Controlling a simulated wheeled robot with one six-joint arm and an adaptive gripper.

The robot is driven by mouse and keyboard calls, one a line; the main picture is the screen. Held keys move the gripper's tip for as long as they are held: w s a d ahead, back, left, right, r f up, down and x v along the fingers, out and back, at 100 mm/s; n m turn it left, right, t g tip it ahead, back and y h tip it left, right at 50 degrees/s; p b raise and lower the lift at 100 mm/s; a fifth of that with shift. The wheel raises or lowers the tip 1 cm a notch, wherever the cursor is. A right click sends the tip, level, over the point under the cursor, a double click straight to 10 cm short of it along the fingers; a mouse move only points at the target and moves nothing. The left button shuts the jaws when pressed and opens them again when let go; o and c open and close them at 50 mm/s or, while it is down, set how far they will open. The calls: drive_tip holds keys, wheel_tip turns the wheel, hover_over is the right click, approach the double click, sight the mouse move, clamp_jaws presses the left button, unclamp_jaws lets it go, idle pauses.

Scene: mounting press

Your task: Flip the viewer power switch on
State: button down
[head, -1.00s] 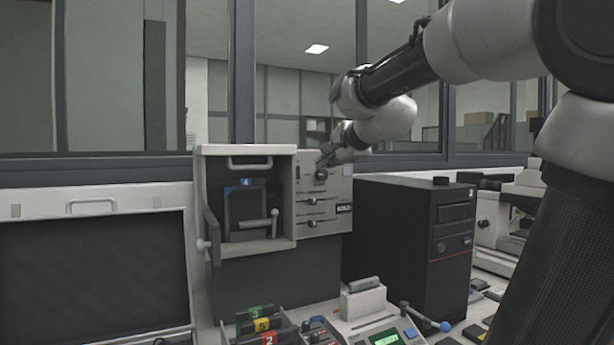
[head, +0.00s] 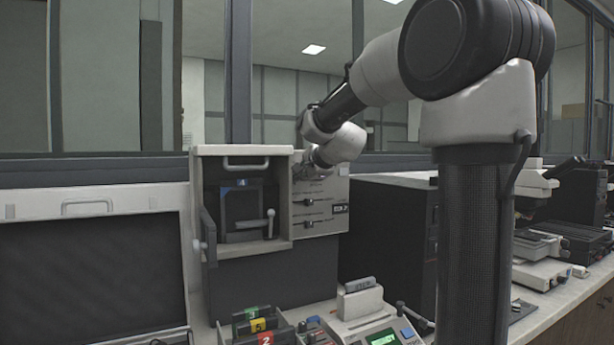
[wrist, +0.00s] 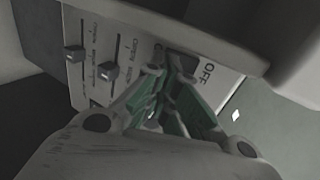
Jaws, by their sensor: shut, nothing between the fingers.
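The light grey control panel (head: 322,222) stands at the right side of the open-fronted cabinet (head: 243,150). It carries slider knobs, and it also fills the upper part of the wrist view (wrist: 92,50). An OFF label (wrist: 209,73) is printed there, beside a dark recessed area that may be the switch (wrist: 183,62). My gripper (wrist: 172,90) is shut and empty, with its fingers pointing at the panel near that label. Whether the fingertips touch it I cannot tell. In the head view my wrist covers the panel's upper part and the fingers are hard to make out.
A black computer tower (head: 385,235) stands right of the panel, partly behind my arm. A small device with a lit green display (head: 383,338) and numbered blocks (head: 258,325) sit in front. A dark screen (head: 90,265) is at left, and windows are behind.

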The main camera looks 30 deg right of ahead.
drive_tip(key=shift+w, duration=0.1)
drive_tip(key=shift+w+f, duration=0.2)
drive_tip(key=shift+w, duration=0.15)
drive_tip(key=shift+r, duration=0.85)
